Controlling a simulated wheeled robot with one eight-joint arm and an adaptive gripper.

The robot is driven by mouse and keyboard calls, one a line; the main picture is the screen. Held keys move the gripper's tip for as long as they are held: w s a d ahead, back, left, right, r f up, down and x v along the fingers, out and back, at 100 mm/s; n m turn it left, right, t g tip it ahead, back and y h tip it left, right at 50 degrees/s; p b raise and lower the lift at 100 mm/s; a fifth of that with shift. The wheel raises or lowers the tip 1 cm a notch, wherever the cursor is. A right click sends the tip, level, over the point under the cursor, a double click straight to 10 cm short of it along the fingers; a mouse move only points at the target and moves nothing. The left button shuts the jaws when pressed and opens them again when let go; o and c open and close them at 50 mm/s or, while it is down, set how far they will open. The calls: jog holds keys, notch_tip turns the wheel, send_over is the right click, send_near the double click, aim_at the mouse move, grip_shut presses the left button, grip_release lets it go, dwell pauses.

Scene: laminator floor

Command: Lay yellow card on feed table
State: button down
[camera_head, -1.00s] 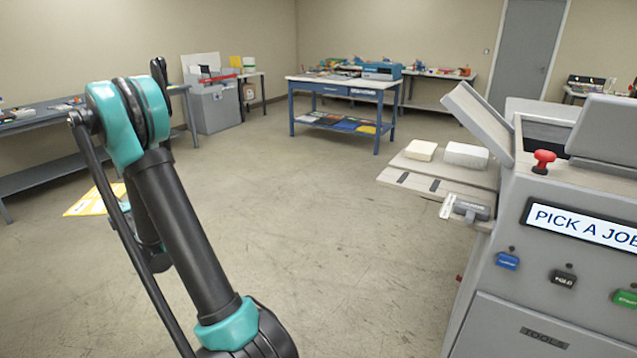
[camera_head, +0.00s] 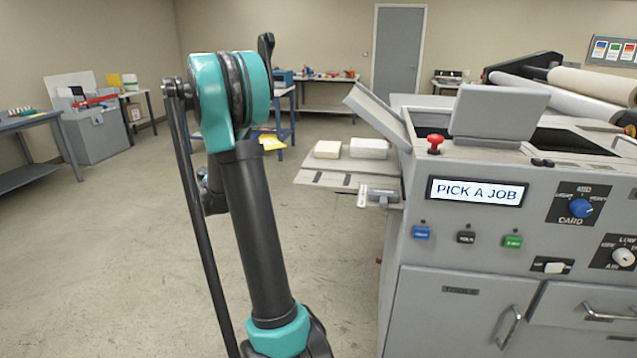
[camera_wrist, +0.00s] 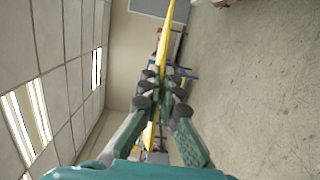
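The yellow card (camera_wrist: 164,42) shows edge-on as a thin strip in the wrist view. My gripper (camera_wrist: 159,78) is shut on it, with the card between its fingers. In the head view, a part of the yellow card (camera_head: 272,142) shows just right of my arm, in front of the blue bench's leg; the rest of it and my gripper are hidden behind the arm. The feed table (camera_head: 318,179) is the pale shelf on the left side of the laminator, right of my arm. The card appears apart from it.
The laminator (camera_head: 450,240) fills the right, with a red knob (camera_head: 435,143) on top. The floor at left is clear.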

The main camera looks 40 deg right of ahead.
jog(key=s+d+r+m+g+h, duration=0.2)
jog(key=s+d+r+m+g, duration=0.3)
jog(key=s, duration=0.4)
jog(key=s+d+r+m+g+h, duration=0.1)
jog(key=s+d+r+m+g, duration=0.4)
jog(key=s+g, duration=0.4)
notch_tip(320, 180, down, 19)
jog(key=a+n+t, duration=0.1)
jog(key=shift+s+f, duration=0.15)
jog(key=shift+s, duration=0.1)
jog(key=shift+f, duration=0.15)
jog(key=c, duration=1.7)
grip_release()
